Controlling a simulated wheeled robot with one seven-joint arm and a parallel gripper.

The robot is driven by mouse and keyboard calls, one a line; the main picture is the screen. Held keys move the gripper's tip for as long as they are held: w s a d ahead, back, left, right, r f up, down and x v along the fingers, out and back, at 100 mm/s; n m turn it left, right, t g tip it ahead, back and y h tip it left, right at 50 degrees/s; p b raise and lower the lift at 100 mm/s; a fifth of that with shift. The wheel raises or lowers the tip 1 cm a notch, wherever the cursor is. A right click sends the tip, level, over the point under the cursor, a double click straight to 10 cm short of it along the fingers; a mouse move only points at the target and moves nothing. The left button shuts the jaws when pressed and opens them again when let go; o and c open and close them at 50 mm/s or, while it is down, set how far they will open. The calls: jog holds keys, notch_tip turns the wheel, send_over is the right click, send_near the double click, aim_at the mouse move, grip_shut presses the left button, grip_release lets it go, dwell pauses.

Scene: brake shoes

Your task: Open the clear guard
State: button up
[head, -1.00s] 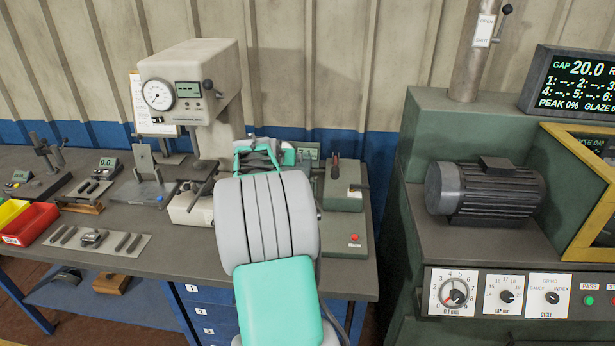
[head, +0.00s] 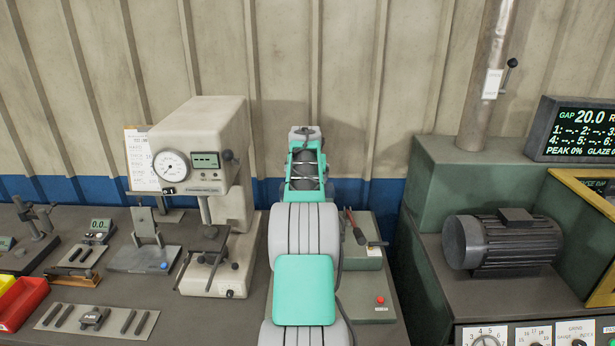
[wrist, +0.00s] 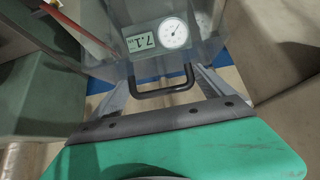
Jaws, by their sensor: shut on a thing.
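The clear guard (wrist: 118,72) shows in the wrist view as a see-through panel with a black bar handle (wrist: 165,92) on its near edge. A round dial and a small display show beyond the panel. My gripper (wrist: 160,86) has its grey fingers at the two sides of the handle and is shut on it. In the head view my gripper (head: 305,133) is raised at the end of my arm, against the wall. The guard cannot be made out in the head view, where my arm covers that part of the bench.
A green-grey bench unit (head: 362,262) with a red-tipped lever and a red button stands just right of my arm. A press with a dial (head: 205,150) stands close on the left. A motor (head: 503,240) sits on the green machine at right.

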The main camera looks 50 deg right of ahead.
jog(key=shift+w+d+r, duration=0.2)
jog(key=shift+d+r, duration=0.05)
jog(key=shift+d, duration=0.05)
jog(key=shift+d+r, duration=0.2)
jog(key=o, duration=1.7)
jog(key=shift+d, duration=0.15)
jog(key=shift+o, duration=0.4)
jog(key=shift+d+f, duration=0.1)
jog(key=shift+f, duration=0.2)
jog(key=shift+a, duration=0.2)
jog(key=shift+a+r, duration=0.1)
jog(key=shift+r, duration=0.1)
jog(key=shift+y, duration=0.3)
jog(key=b+v, duration=0.2)
jog(key=v, duration=0.5)
jog(key=shift+r, duration=0.15)
